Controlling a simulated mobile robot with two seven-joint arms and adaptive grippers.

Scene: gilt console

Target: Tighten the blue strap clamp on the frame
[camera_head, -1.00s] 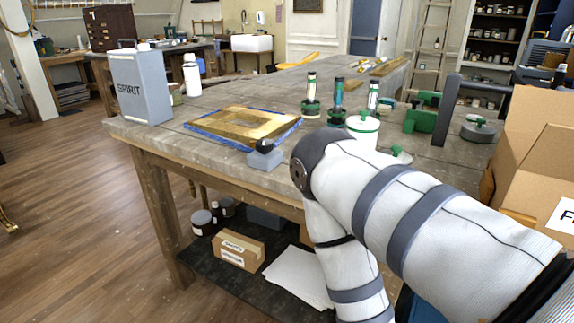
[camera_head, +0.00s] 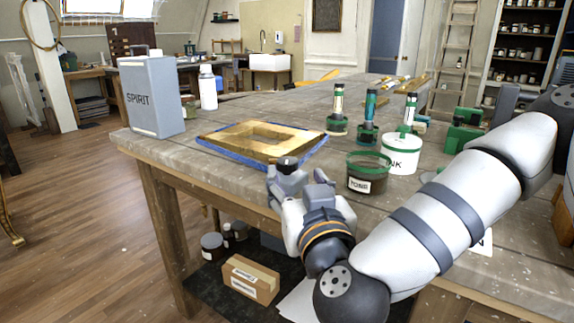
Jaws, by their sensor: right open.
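The gilt frame (camera_head: 225,137) lies flat on the workbench, left of centre. The blue strap (camera_head: 232,157) runs around its outer edge. A grey clamp body with a black knob (camera_head: 287,162) is at the frame's front corner, near the bench edge. My right gripper (camera_head: 300,187) is at this corner, with its fingers close to the clamp body. It is open; whether it touches the clamp cannot be told, as the gripper partly hides the clamp's lower part. My left gripper is not in view.
A dark tub with a green rim (camera_head: 368,174) and a white tub (camera_head: 402,154) stand right of the gripper. Green-based tools (camera_head: 338,112) stand behind them. A grey spirit can (camera_head: 152,97) and white bottle (camera_head: 208,88) stand at the left.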

